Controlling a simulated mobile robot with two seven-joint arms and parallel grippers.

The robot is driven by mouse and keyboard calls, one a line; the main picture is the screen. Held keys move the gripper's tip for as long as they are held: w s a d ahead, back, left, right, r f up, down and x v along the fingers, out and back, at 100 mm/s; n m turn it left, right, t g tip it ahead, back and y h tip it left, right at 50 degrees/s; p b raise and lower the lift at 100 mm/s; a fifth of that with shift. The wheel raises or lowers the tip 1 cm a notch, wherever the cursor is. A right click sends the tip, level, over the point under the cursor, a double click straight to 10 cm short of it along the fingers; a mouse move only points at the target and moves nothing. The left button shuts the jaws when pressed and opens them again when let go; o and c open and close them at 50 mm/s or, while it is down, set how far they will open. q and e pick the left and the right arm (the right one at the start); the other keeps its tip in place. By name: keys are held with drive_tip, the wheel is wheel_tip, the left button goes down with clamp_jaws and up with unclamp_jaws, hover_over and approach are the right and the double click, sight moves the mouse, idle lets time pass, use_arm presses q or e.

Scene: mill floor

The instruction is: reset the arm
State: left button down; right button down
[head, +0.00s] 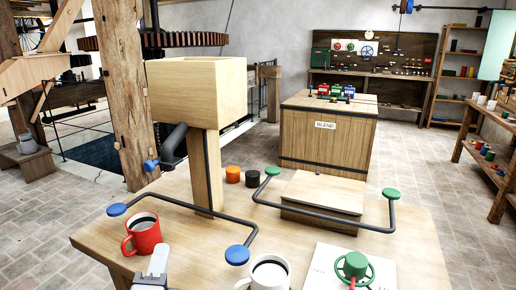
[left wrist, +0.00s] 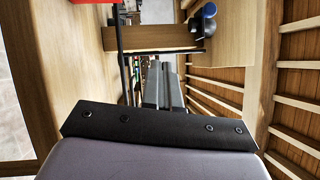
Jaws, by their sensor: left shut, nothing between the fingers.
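My left gripper (head: 158,258) shows at the bottom of the head view, pale grey, at the near edge of the wooden table (head: 195,268). It is just below and right of a red mug (head: 143,234) of dark liquid and is apart from it. In the left wrist view the two dark fingers (left wrist: 162,84) lie close together, shut with nothing between them. A wooden surface stands close on the left of them and slatted wood on the right. My right gripper is in neither view.
A bent dark bar with blue knobs (head: 237,255) runs behind the red mug. A white mug (head: 270,273) and a green handwheel (head: 355,266) are at the front right. A wooden hopper (head: 197,90) on a post rises behind. A green-knobbed bar (head: 318,213) crosses the table's right.

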use_arm(q)
drive_tip(key=s+f+n+g+h+p, duration=0.2)
drive_tip(key=s+f+n+g, duration=0.2)
drive_tip(key=s+f+n, duration=0.4)
drive_tip(key=s+f+n+g+h+p, duration=0.2)
drive_tip(key=s+f+n, duration=0.6)
drive_tip(key=f, duration=0.7)
drive_tip(key=s+g+h, duration=0.1)
drive_tip(key=g, duration=0.1)
drive_tip(key=shift+g+p, duration=0.3)
drive_tip(key=shift+g, duration=0.1)
